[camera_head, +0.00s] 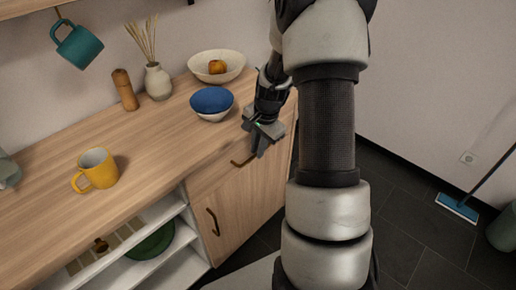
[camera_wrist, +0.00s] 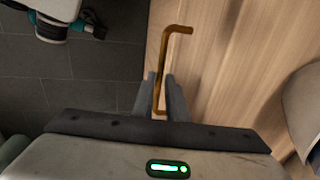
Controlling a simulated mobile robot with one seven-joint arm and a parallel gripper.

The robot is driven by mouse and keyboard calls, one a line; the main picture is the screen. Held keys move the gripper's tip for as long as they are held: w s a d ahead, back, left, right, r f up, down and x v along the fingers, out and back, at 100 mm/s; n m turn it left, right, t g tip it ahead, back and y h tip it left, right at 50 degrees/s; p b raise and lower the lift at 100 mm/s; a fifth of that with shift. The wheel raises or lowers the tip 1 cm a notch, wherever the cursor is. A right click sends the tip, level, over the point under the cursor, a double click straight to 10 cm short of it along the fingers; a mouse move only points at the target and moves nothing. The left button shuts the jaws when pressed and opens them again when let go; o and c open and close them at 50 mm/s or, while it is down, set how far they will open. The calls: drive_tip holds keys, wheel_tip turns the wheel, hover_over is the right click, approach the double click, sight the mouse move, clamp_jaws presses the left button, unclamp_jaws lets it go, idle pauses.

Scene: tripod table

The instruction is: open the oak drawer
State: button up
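The oak drawer (camera_head: 212,178) is at the top right of the wooden cabinet, and its front looks flush with the cabinet. Its bronze bar handle (camera_head: 240,162) shows at the front, with its right end partly hidden by my gripper (camera_head: 258,148). In the wrist view the handle (camera_wrist: 163,62) runs up from between the fingers of my gripper (camera_wrist: 164,82). One finger is on each side of the handle's near end, with a narrow gap visible. Whether the fingertips reach past the bar is hard to tell.
A blue bowl on a white one (camera_head: 212,102) stands near the drawer's top edge. A yellow mug (camera_head: 97,169), vase (camera_head: 158,82) and wooden mill (camera_head: 124,90) stand on the counter (camera_head: 150,140). A door with a handle (camera_head: 212,222) is below the drawer. Dark floor lies right.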

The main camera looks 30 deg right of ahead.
clamp_jaws()
idle(1.1)
